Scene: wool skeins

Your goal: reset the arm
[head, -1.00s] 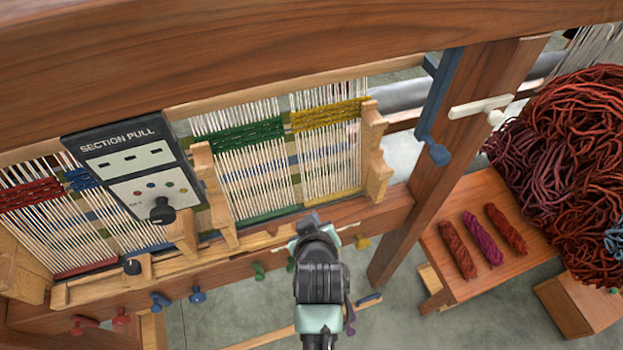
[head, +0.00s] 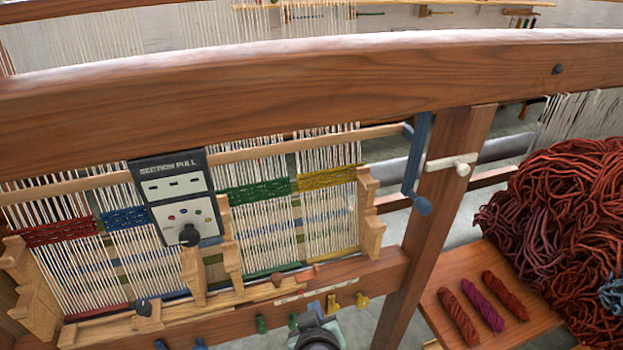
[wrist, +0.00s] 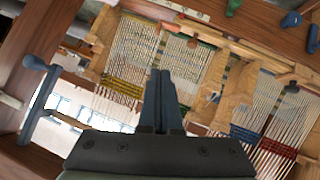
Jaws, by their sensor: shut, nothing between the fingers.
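My gripper (wrist: 160,76) shows in the wrist view with its two dark fingers together and nothing between them. It points towards the loom's warp threads (wrist: 185,60), with no visible contact. In the head view only part of my arm (head: 318,338) shows at the bottom edge, below the loom's front beam (head: 345,278); the fingers cannot be made out there.
The wooden loom carries a "SECTION PULL" panel (head: 176,195) and a blue lever (head: 416,165) on its right side. Three small skeins, one of them purple (head: 482,304), lie on a wooden bench beside a big red wool heap (head: 570,200). Coloured pegs (head: 361,300) line the front beam.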

